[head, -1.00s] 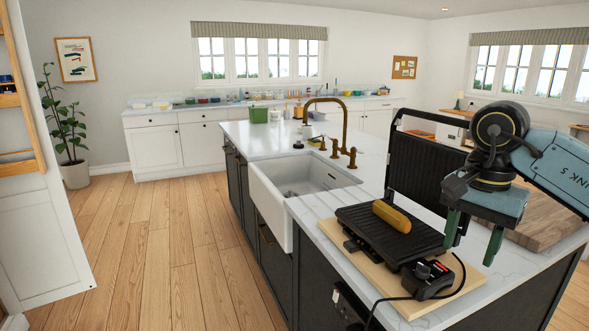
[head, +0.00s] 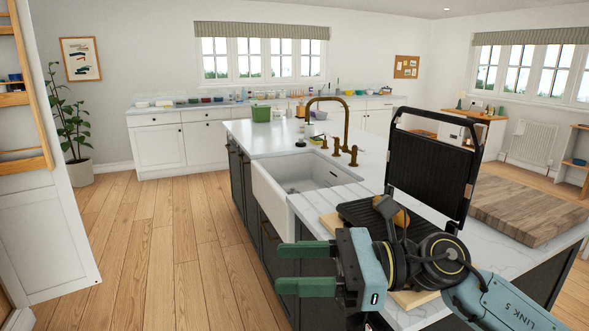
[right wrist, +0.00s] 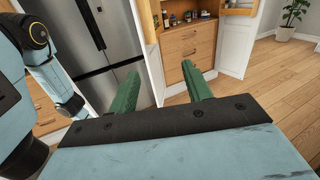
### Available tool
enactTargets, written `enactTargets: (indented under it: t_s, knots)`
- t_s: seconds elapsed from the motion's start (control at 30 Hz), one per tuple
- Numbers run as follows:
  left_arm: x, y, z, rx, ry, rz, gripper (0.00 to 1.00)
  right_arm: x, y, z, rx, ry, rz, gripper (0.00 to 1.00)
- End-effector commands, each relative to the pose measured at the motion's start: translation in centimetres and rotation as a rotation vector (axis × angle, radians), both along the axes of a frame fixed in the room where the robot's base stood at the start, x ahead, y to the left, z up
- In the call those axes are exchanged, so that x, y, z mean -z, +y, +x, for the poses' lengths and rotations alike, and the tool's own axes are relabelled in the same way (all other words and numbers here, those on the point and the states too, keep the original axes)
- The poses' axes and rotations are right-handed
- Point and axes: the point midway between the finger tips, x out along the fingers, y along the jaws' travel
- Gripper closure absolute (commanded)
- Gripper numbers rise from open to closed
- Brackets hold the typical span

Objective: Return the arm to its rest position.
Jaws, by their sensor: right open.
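My right gripper (head: 306,268) is in the lower middle of the head view, its two green fingers apart and pointing left. Nothing is between them. It is in front of the island's near side, left of the grill. In the right wrist view the fingers (right wrist: 158,90) are also apart and empty, with a cupboard and floor beyond. My right arm (head: 500,300) reaches in from the lower right and hides most of the grill (head: 355,211). A yellow item (head: 402,218) on the grill is partly hidden. My left gripper is not in view.
The island (head: 262,137) holds a white sink (head: 300,180), a brass tap (head: 345,115), the grill's raised lid (head: 428,172) and a wooden board (head: 530,205). Wooden floor (head: 150,250) to the left is clear. The right wrist view shows a steel fridge (right wrist: 90,40) and open cupboard doors (right wrist: 240,45).

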Motion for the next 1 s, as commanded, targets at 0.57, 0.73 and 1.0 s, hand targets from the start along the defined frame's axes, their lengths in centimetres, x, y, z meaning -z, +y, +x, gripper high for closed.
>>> enactTargets:
  t_s: [0.57,0.73,1.0]
  knots:
    - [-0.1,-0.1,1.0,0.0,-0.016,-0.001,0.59,6.9,-13.4,5.4,0.667,1.534,1.349,0.51]
    - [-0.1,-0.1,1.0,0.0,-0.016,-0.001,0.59,17.0,-18.1,1.6,0.955,1.972,1.698,0.51]
    - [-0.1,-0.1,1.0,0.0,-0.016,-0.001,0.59,28.0,-21.1,-9.8,-1.145,-1.909,-1.664,0.51]
